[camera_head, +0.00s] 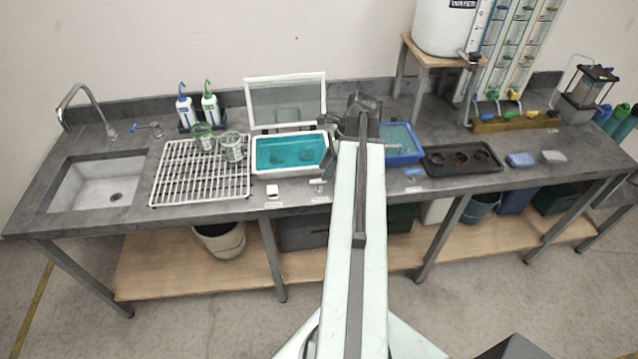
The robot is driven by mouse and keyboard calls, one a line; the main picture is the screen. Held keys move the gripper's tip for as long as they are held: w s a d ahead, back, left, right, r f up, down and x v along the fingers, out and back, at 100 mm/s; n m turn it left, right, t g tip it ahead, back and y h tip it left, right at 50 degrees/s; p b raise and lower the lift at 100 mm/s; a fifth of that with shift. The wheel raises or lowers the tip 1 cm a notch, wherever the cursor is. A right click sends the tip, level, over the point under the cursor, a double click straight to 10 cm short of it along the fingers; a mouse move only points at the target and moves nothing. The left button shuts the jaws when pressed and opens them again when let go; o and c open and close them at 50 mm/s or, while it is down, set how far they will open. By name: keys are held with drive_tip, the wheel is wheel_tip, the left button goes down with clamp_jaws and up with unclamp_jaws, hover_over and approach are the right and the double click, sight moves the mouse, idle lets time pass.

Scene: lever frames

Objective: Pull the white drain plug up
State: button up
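A small white T-shaped piece (318,185) stands at the bench's front edge, before the white tray (258,175) of teal liquid. It looks like the drain plug, but it is too small to be sure. A small white block (272,191) sits to its left; both have a pale label in front. My gripper (345,135) is dark and is over the bench at the right end of the white tray, behind and right of the T-shaped piece and apart from it in the picture. Its fingers are too dark and small to read. My pale arm hides the bench to the right of the tray.
A white wire rack (170,183) with glass jars and a sink (70,195) lie left. A raised white lid (286,82) stands behind the tray. A blue tray (413,158) and a dark tray (462,169) with round pots lie right of my arm.

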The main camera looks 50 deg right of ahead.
sight(319, 180)
drive_tip(key=b+x, duration=0.5)
drive_tip(key=x, duration=0.1)
drive_tip(key=shift+f, duration=0.25)
drive_tip(key=shift+r, duration=0.1)
clamp_jaws()
idle(0.9)
